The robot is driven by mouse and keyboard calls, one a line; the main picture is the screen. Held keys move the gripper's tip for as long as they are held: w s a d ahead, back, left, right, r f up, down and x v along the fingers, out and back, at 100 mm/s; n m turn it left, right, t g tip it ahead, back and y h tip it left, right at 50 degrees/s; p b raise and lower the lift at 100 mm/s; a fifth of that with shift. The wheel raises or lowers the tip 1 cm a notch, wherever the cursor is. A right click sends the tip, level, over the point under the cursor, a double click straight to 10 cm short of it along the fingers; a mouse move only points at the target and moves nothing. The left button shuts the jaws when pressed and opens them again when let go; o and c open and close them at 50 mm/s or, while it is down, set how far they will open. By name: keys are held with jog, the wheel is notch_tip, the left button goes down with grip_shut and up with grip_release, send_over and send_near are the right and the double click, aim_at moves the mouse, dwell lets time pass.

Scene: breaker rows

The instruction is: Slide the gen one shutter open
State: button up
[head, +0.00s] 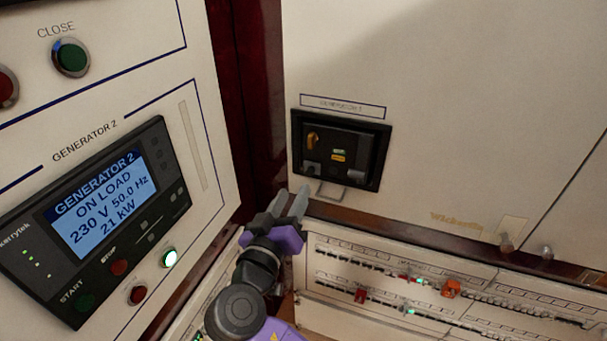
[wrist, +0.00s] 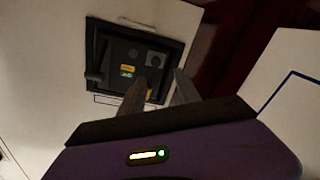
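The black-framed breaker unit (head: 385,150) sits in the cream panel under a label that appears to read GENERATOR 1. Its dark face holds a yellow handle (head: 313,140), small green and yellow indicators (head: 339,155) and a grey tab (head: 356,174) at lower right. I cannot tell which part is the shutter. A pale bracket (head: 329,190) sticks out below. My gripper (head: 294,190) is open and empty, just below and left of the unit. In the wrist view the fingers (wrist: 159,74) stand apart, overlapping the frame's lower right; contact is not visible.
A Generator 2 control panel (head: 105,205) with a lit screen and buttons stands close on the left. A dark red post (head: 255,90) separates it from the cream panel. A breaker row panel (head: 400,285) with small switches lies below. The cream panel right of the unit is clear.

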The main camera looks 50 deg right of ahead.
aim_at(309, 174)
jog(key=shift+m, duration=0.3)
jog(key=shift+s+f+p+x, duration=0.15)
jog(key=shift+p+x, duration=0.2)
jog(key=shift+x, duration=0.95)
jog(key=shift+s+p+x, duration=0.15)
jog(key=shift+p+x, duration=0.15)
jog(key=shift+x, duration=1)
jog(key=shift+s+f+p+x, duration=0.15)
jog(key=shift+p+x, duration=0.2)
jog(key=shift+x, duration=0.95)
jog(key=shift+d, duration=0.15)
grip_shut()
